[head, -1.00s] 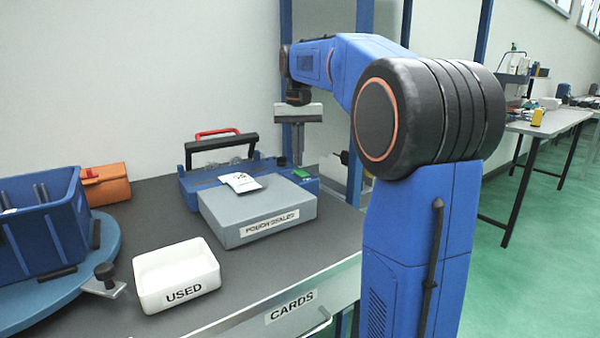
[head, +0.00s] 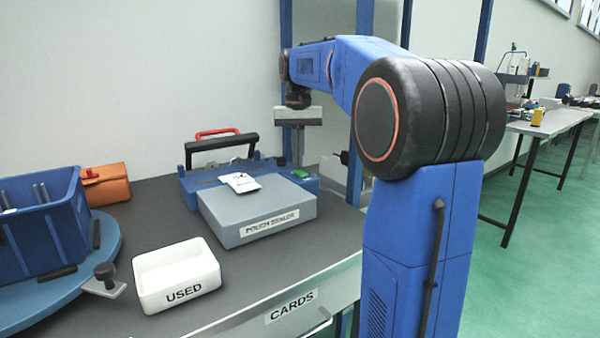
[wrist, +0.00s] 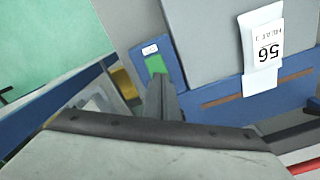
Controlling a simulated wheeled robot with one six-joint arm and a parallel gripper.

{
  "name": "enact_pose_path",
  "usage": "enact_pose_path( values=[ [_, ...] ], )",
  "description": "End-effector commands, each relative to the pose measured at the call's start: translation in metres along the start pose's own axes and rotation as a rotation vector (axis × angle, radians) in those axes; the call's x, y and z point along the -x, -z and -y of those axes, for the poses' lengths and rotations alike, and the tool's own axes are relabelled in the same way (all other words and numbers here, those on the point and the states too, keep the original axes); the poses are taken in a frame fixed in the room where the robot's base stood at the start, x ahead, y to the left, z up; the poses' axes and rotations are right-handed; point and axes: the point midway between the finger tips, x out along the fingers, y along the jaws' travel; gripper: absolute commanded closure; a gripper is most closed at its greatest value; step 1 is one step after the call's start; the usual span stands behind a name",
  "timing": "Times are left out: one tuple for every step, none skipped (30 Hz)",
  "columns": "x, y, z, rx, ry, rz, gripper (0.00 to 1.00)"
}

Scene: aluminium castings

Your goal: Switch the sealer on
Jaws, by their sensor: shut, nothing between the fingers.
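The pouch sealer is a blue machine with a grey front platform (head: 262,207) and a black bar handle (head: 220,143) at its back. A green switch (head: 302,174) sits on its right end. In the wrist view the switch (wrist: 155,65) is beside a small white label. My gripper (head: 298,164) points straight down, fingers together and empty, over the right end of the sealer. In the wrist view the fingertips (wrist: 157,79) are right by the green switch and overlap its lower edge. I cannot tell whether they touch it.
A white USED tray (head: 178,278) stands in front. A blue crate (head: 45,240) on a round blue plate and an orange case (head: 107,186) are at left. A blue post rises behind my gripper.

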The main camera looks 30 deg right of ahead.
Motion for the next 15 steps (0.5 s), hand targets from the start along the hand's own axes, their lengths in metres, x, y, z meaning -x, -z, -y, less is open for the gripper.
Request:
enact_pose_path(
  values=[
    [-0.0006, 0.0, 0.0, 0.0, 0.0, 0.0, 1.0],
    [-0.0009, 0.0, 0.0, 0.0, 0.0, 0.0, 1.0],
    [-0.0014, 0.0, 0.0, 0.0, 0.0, 0.0, 1.0],
    [-0.0017, 0.0, 0.0, 0.0, 0.0, 0.0, 1.0],
    [-0.0021, 0.0, 0.0, 0.0, 0.0, 0.0, 1.0],
    [-0.0026, 0.0001, 0.0, 0.0, 0.0, 0.0, 1.0],
    [-0.0029, 0.0001, 0.0, 0.0, 0.0, 0.0, 1.0],
    [-0.0033, 0.0001, 0.0, 0.0, 0.0, 0.0, 1.0],
    [-0.0038, 0.0001, 0.0, 0.0, 0.0, 0.0, 1.0],
    [-0.0041, 0.0001, 0.0, 0.0, 0.0, -0.001, 1.0],
    [-0.0045, 0.0001, 0.0, 0.0, 0.0, -0.001, 1.0],
    [-0.005, 0.0001, 0.0, 0.0, 0.0, -0.001, 1.0],
    [-0.0054, 0.0001, 0.0, 0.0, 0.0, -0.001, 1.0],
    [-0.0058, 0.0001, 0.0, 0.0, 0.0, -0.001, 1.0],
    [-0.0063, 0.0001, 0.0, 0.0, 0.0, -0.001, 1.0]
  ],
)
